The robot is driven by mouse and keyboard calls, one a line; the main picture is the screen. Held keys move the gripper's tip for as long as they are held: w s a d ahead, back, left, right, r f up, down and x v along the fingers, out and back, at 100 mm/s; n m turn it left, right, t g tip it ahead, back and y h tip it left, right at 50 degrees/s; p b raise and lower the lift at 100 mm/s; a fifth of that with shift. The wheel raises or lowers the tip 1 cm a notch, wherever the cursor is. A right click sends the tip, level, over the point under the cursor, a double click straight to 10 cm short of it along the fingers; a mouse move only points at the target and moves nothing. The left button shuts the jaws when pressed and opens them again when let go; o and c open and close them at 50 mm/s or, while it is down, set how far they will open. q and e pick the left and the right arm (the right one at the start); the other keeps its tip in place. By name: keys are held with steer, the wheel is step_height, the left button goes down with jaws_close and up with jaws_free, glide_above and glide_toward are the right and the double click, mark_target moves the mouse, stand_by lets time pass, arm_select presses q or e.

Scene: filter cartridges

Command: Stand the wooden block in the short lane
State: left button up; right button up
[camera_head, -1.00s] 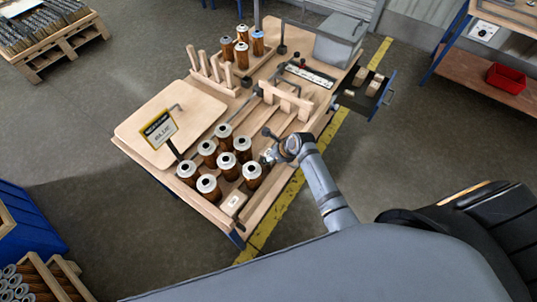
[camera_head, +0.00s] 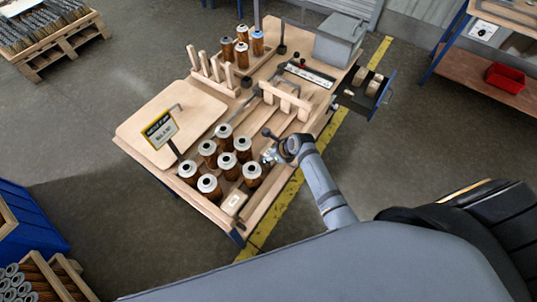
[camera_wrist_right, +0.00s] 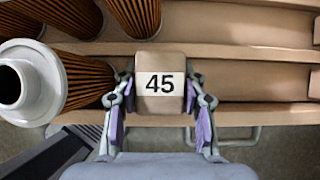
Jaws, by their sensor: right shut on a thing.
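In the right wrist view, the wooden block (camera_wrist_right: 160,85) with a white label reading 45 sits between the two fingers of my right gripper (camera_wrist_right: 159,98), which is shut on it. In the head view my right gripper (camera_head: 268,156) is low over the table's right side, beside the filter cartridges; the block is hard to make out there. Wooden rails (camera_wrist_right: 240,72) bound long lanes beneath and beyond the block; I cannot tell which lane is the short one, nor whether the block touches the board. My left gripper is not in view.
Several brown filter cartridges (camera_head: 229,165) stand close to the left of my right gripper. A labelled pale block (camera_head: 234,202) lies near the table's front corner. A wooden gate (camera_head: 286,99) crosses the lanes farther back. An open drawer (camera_head: 366,90) juts out on the right.

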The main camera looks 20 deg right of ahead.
steer(key=shift+f, duration=0.4)
steer(key=shift+f+b, duration=0.5)
steer(key=shift+f, duration=0.65)
steer(key=o, duration=1.3)
steer(key=v, duration=1.2)
